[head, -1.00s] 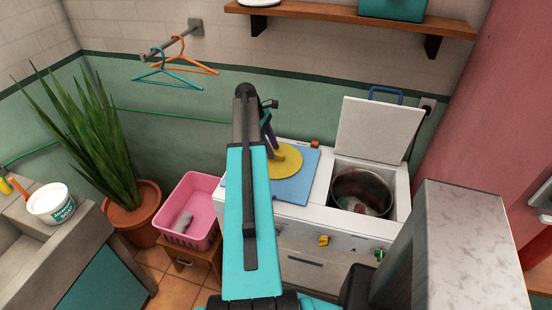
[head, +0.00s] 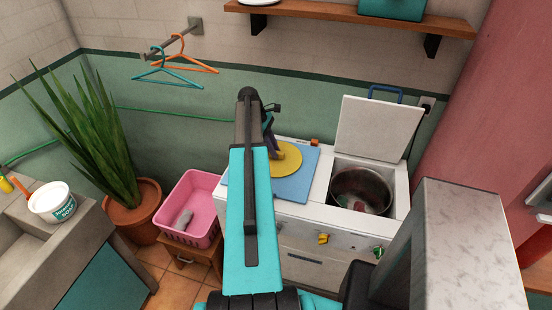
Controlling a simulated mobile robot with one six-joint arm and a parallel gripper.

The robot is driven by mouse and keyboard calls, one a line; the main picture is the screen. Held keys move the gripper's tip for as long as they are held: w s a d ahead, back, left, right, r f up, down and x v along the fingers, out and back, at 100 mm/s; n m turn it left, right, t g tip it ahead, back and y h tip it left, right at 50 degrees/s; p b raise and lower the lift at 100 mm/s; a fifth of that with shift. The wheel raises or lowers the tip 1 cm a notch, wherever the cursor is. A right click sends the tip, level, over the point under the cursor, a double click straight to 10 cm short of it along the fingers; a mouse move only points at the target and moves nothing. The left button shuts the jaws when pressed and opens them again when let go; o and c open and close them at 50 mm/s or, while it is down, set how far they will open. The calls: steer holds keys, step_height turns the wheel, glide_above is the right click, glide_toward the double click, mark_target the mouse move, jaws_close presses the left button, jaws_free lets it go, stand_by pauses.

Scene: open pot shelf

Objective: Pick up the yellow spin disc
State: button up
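The yellow spin disc (head: 287,158) lies on a blue mat (head: 296,186) on top of the white washing machine (head: 318,215). My arm hides the disc's left part. My gripper (head: 270,148) is partly hidden behind my own arm and is pointed down at the disc's left side. I cannot tell whether its fingers touch the disc or whether they are open or shut.
An open drum (head: 362,187) with a raised white lid (head: 378,128) is right of the mat. A pink basket (head: 189,212) stands on a stool to the left. A shelf (head: 350,17) and hangers (head: 170,78) are above. A grey-white block (head: 470,235) stands at front right.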

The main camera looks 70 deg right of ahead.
jaws_close()
steer(key=shift+r, duration=0.15)
step_height(320, 180, up, 10)
steer(key=b, duration=0.2)
steer(key=shift+b, duration=0.35)
steer(key=shift+w, duration=0.1)
stand_by(0.6)
